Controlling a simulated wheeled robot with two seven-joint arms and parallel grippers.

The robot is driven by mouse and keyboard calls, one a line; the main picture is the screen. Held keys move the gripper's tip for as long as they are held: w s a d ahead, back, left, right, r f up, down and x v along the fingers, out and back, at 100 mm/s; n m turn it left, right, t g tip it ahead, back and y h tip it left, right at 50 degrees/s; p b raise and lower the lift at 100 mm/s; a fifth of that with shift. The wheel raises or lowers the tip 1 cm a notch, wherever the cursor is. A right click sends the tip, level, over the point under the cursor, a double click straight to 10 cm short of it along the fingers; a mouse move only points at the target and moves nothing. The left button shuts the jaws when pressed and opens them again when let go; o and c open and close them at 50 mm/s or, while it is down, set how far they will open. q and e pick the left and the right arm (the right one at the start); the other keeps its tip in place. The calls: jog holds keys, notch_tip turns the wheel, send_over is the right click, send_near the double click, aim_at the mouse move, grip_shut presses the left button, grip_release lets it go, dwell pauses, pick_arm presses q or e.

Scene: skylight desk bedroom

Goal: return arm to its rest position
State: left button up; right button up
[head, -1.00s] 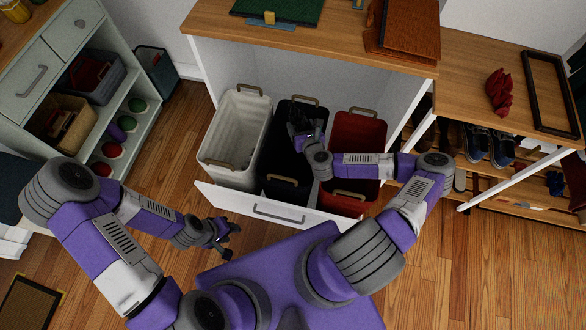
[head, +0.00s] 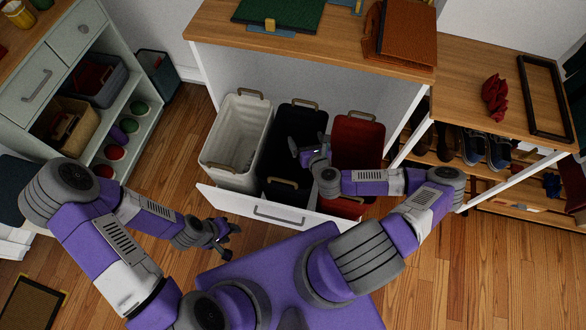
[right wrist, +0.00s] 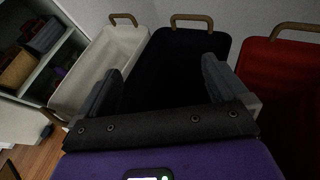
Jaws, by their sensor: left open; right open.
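My right arm reaches over the pulled-out drawer, and my right gripper (head: 308,152) is open above the black bin (head: 282,160). In the right wrist view, the two fingers of my right gripper (right wrist: 160,90) stand apart with nothing between them, and the black bin (right wrist: 178,70) is beyond them. My left gripper (head: 226,240) is open and empty, low in front of the drawer at the left. My left arm is bent at the left side of the head view.
A white bin (head: 232,140) and a red bin (head: 357,145) flank the black bin. The drawer front (head: 265,212) stands out before them. A desk (head: 330,40) is above, a shelf unit (head: 110,110) at left, and a shoe rack (head: 480,175) at right. Wooden floor is free in front.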

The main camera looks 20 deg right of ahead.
jog(key=shift+s+r, duration=0.25)
jog(key=shift+s, duration=0.4)
jog(key=shift+a, duration=0.15)
jog(key=s+a+f+n+g+y+p, duration=0.1)
jog(key=s+a+n+g+y, duration=0.25)
jog(key=a+n, duration=0.45)
jog(key=s+a+f+n+g+y+p, duration=0.1)
jog(key=s+a+n+g+y+p, duration=0.1)
jog(key=a+n+y, duration=0.4)
jog(key=s+n+g+h+p, duration=0.1)
jog(key=s+n, duration=0.4)
jog(key=n, duration=0.6)
jog(key=s+r+n+g+h+p, duration=0.1)
jog(key=s+n+g, duration=0.4)
jog(key=n, duration=0.5)
jog(key=shift+s+a+r+n+g+h+p, duration=0.15)
jog(key=shift+s+a+n+g+h+p, duration=0.2)
jog(key=shift+g+h+p, duration=0.55)
